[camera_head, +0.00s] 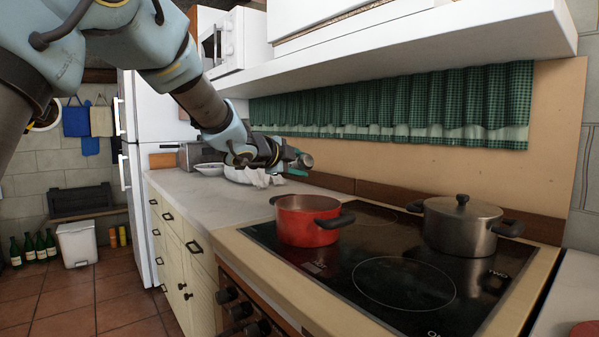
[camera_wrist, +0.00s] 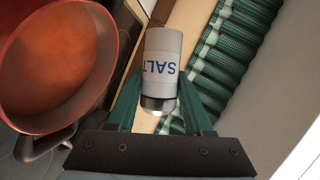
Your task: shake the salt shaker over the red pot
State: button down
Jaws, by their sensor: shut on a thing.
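The red pot (camera_head: 308,225) stands on the dark glass cooktop, open, with black handles. In the wrist view the pot (camera_wrist: 100,62) fills the upper left, with a reddish inside. My gripper (camera_wrist: 160,98) is shut on the salt shaker (camera_wrist: 163,48), a grey-white cylinder with blue SALT lettering upside down in the wrist view and a shiny metal end nearest the gripper. In the head view my gripper (camera_head: 291,160) and the salt shaker (camera_head: 306,160) are higher than the pot's rim and appear behind it. The shaker lies tilted, roughly sideways.
A lidded steel pot (camera_head: 462,228) stands on the right of the cooktop (camera_head: 405,285). A white shelf (camera_head: 420,50) hangs above, with a green checked curtain (camera_head: 400,105) below it. White crockery (camera_head: 210,169) sits on the counter (camera_head: 190,195) behind. The cooktop's front is clear.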

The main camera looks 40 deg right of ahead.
jog(key=shift+f+m+t+h+b, duration=0.25)
jog(key=shift+m+t+b, duration=0.35)
jog(key=shift+b, duration=2.45)
jog(key=shift+f+m+t+h+b, duration=0.25)
jog(key=shift+m+b, duration=0.65)
jog(key=shift+b, duration=2.15)
jog(key=m+b, duration=0.1)
jog(key=b, duration=0.3)
jog(key=m+h+b, duration=0.1)
jog(key=b, duration=0.3)
jog(key=m+t+b, duration=0.1)
jog(key=m+b, duration=0.1)
jog(key=b, duration=0.3)
jog(key=shift+f+h, duration=0.25)
jog(key=shift+h, duration=0.15)
jog(key=shift+r, duration=0.1)
notch_tip(320, 180, up, 3)
jog(key=p, duration=0.3)
jog(key=shift+r, duration=0.15)
jog(key=shift+f+b, duration=1.75)
jog(key=shift+f, duration=0.1)
notch_tip(320, 180, up, 4)
jog(key=p, duration=0.3)
jog(key=shift+f+p, duration=0.15)
jog(key=shift+p, duration=0.15)
notch_tip(320, 180, down, 4)
jog(key=b, duration=0.3)
jog(key=shift+r+b, duration=0.2)
jog(key=shift+b, duration=0.1)
jog(key=shift+r, duration=0.15)
